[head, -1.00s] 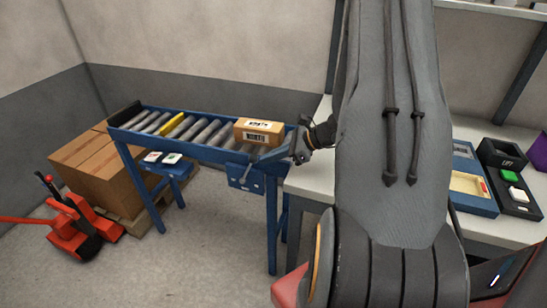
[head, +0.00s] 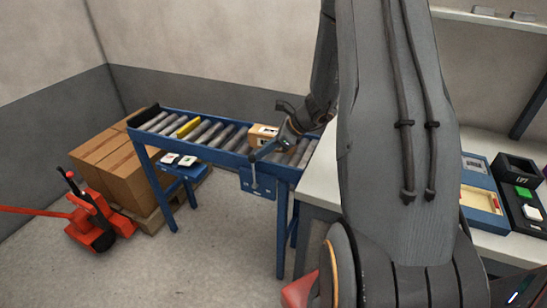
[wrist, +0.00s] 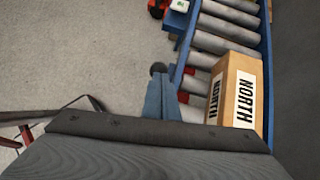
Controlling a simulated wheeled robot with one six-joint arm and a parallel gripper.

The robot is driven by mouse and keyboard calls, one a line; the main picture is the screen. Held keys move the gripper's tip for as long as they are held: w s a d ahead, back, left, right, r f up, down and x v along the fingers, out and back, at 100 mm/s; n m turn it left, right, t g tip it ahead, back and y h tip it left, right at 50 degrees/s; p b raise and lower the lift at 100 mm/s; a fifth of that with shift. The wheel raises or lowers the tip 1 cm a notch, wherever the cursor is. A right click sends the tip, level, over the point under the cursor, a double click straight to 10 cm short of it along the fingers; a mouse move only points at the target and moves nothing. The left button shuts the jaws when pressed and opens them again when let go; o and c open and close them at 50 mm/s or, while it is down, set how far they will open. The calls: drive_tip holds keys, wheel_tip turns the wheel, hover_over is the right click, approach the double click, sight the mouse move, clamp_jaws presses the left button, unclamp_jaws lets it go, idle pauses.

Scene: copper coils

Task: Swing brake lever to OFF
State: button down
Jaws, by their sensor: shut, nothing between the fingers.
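The brake lever (head: 254,174) is a thin bar on a blue plate (head: 262,190) at the near side of the roller conveyor. It stands roughly upright in the head view. Its dark round knob (wrist: 158,67) shows in the wrist view, just beyond my fingertips. My gripper (head: 256,154) is shut with nothing between its blue fingers; it also shows in the wrist view (wrist: 160,82). The fingertips are close beside the lever's upper end; I cannot tell whether they touch it. The plate's OFF marking is too small to read.
A carton marked NORTH (wrist: 238,95) lies on the conveyor rollers (head: 205,132), close to my gripper. A white table (head: 322,180) adjoins the conveyor's right end. Stacked cartons (head: 125,165) and a red pallet jack (head: 92,222) stand at left. The floor in front is clear.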

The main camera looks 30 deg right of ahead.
drive_tip(key=w+a+b, duration=0.2)
drive_tip(key=w+a, duration=0.2)
drive_tip(key=w, duration=0.1)
drive_tip(key=shift+w+a, duration=0.1)
drive_tip(key=shift+a, duration=0.1)
idle(0.6)
drive_tip(key=shift+r, duration=0.1)
drive_tip(key=s+d+r, duration=0.1)
drive_tip(key=d+r, duration=0.1)
drive_tip(key=r, duration=0.4)
drive_tip(key=s+d+r, duration=0.1)
drive_tip(key=d+r, duration=0.2)
drive_tip(key=r, duration=0.3)
drive_tip(key=shift+s, duration=0.3)
drive_tip(key=s+a+f+n+g+h, duration=0.2)
drive_tip(key=s+a+n, duration=0.4)
drive_tip(key=s+n, duration=0.6)
drive_tip(key=s+a+f+n+g+h, duration=0.2)
drive_tip(key=s+a+n+h, duration=0.2)
drive_tip(key=s+a+n, duration=0.3)
drive_tip(key=s+n, duration=0.5)
drive_tip(key=n, duration=0.2)
drive_tip(key=shift+s, duration=0.15)
